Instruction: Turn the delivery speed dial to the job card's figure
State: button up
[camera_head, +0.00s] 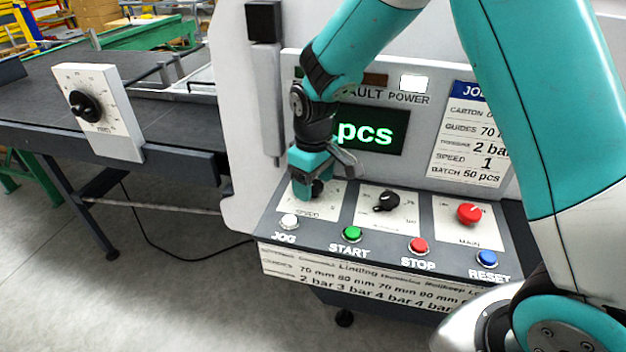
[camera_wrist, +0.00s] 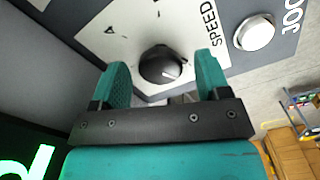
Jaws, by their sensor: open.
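The speed dial (camera_wrist: 162,66) is a round black knob with a pale pointer line on a white plate marked SPEED. In the head view the dial (camera_head: 317,188) is mostly hidden behind my gripper (camera_head: 312,172). In the wrist view my gripper (camera_wrist: 163,64) is open, with one teal finger on each side of the knob and a gap visible beside it. The pointer line aims toward the lower right in that view; the scale figures are mostly hidden or unclear. The job card (camera_head: 465,140) on the panel reads SPEED 1.
A middle black knob (camera_head: 386,201) and a red main switch (camera_head: 469,213) sit right of the dial. The jog (camera_head: 289,222), start (camera_head: 352,233), stop (camera_head: 418,245) and reset (camera_head: 487,258) buttons line the front edge. Another dial (camera_head: 85,105) is on the conveyor side.

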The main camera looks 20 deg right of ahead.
aim_at(314, 185)
notch_tip(314, 185, up, 17)
jog(key=b, duration=0.2)
jog(key=shift+r, duration=0.2)
dwell(0.5)
